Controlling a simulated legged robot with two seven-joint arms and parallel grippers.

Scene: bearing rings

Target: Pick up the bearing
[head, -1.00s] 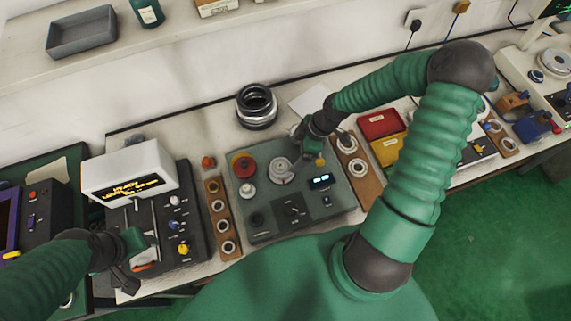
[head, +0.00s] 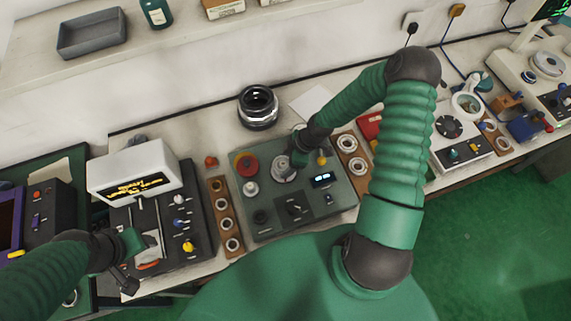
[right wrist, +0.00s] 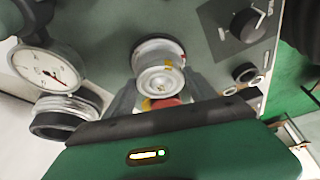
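A round silver bearing-like piece (head: 284,168) sits on the grey-green tester box (head: 265,215). In the right wrist view the silver piece (right wrist: 160,75) lies between the two grey fingers of my right gripper (right wrist: 160,98). The fingers look spread at its sides; contact is not clear. In the head view my right gripper (head: 298,157) is at the piece's upper right edge and partly covers it. My left gripper (head: 128,275) is at the lower left, over the front of the black box with the white display; its fingers are unclear.
Wooden racks with rings stand left (head: 224,215) and right (head: 352,158) of the tester. A stack of dark rings (head: 258,107) stands behind it. A dial gauge (right wrist: 45,70) is close in the right wrist view.

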